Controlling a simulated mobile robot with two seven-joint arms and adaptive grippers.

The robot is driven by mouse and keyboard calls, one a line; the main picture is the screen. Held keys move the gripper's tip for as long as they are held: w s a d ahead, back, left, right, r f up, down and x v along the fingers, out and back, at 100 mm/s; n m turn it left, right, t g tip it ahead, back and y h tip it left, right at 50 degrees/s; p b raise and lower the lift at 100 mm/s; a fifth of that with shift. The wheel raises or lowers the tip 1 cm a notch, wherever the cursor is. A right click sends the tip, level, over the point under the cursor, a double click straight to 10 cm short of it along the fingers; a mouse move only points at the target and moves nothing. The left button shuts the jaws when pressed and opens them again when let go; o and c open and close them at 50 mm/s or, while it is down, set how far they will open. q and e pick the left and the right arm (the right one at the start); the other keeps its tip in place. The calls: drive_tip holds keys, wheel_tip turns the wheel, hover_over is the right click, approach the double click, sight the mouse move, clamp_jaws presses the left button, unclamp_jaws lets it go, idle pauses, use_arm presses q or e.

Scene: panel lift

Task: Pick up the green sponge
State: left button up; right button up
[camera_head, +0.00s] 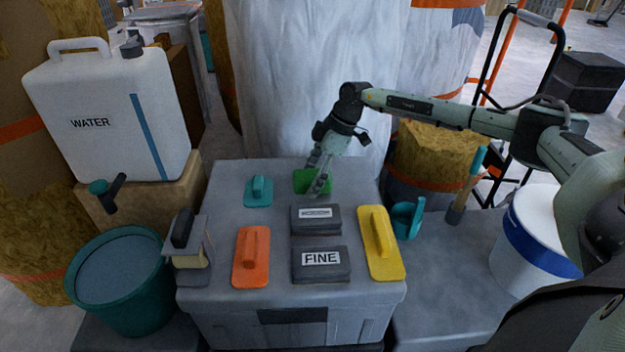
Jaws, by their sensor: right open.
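The green sponge (305,181) lies at the back of the grey chest's top (220,219), right of a small teal float. My right gripper (317,177) comes in from the right and points down over the sponge, one finger on the far side and one near its front right. The fingers are spread and hide part of the sponge. I cannot tell whether they touch it. My left gripper is not in view.
Around it are the teal float (258,190), two dark grey blocks (316,219), one marked FINE (321,264), an orange float (252,256) and a yellow float (380,243). A water container (108,115) and teal bucket (122,280) stand left, a white bucket (535,240) right.

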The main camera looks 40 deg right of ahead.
sight(302, 176)
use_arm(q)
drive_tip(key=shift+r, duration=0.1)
use_arm(e)
drive_tip(key=shift+f, duration=0.1)
drive_tip(key=c, duration=1)
drive_tip(key=shift+c, duration=0.2)
drive_tip(key=shift+b, duration=0.35)
drive_tip(key=r, duration=0.5)
drive_tip(key=shift+a+r, duration=0.1)
drive_tip(key=shift+a, duration=0.25)
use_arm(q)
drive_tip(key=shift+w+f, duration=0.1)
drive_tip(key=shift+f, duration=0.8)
use_arm(e)
drive_tip(key=s+a+r, duration=0.2)
drive_tip(key=a+r, duration=0.4)
drive_tip(key=a, duration=0.4)
drive_tip(key=shift+s+a+r, duration=0.2)
drive_tip(key=shift+a, duration=0.15)
drive_tip(key=o, duration=0.4)
drive_tip(key=c, duration=0.5)
